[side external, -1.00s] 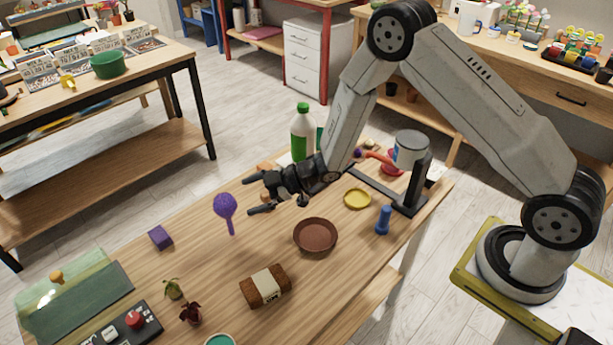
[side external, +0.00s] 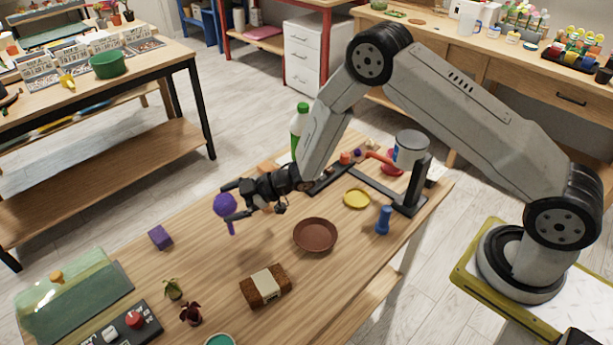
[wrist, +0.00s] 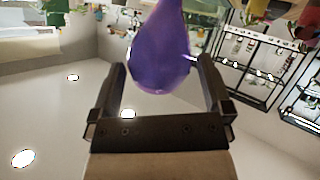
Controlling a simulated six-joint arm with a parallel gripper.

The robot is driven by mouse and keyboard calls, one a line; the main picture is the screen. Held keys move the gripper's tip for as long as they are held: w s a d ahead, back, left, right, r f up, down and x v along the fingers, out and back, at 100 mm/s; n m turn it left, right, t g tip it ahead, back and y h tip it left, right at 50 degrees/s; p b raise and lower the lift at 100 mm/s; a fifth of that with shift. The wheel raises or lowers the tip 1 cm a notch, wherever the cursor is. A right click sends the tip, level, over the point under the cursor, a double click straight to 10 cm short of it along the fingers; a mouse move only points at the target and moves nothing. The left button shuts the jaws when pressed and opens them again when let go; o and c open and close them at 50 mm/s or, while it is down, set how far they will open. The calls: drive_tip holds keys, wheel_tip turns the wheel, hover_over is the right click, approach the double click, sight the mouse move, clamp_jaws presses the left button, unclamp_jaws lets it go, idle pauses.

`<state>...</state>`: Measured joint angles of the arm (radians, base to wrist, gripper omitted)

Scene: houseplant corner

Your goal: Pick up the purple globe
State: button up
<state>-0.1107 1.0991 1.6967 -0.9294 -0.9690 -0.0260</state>
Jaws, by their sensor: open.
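The purple globe (side external: 225,205) is a round bulb with a thin stem pointing down, toward the left middle of the wooden table in the side view. In the wrist view the globe (wrist: 160,60) is large and lies between the two fingers, its top cut off by the frame edge. My gripper (side external: 229,201) is open, with its fingers reaching left to either side of the globe. In the wrist view my gripper (wrist: 160,88) shows clear space beside the globe on both sides. Whether a finger touches it, I cannot tell.
A purple cube (side external: 160,237) lies left of the globe. A brown saucer (side external: 315,235) and a brown and cream block (side external: 265,286) lie toward the front right. A green-capped bottle (side external: 299,130) stands behind my arm. The table between cube and saucer is mostly clear.

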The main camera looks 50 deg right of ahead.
drive_tip(key=shift+x, duration=0.95)
drive_tip(key=c, duration=1.1)
drive_tip(key=shift+r, duration=0.15)
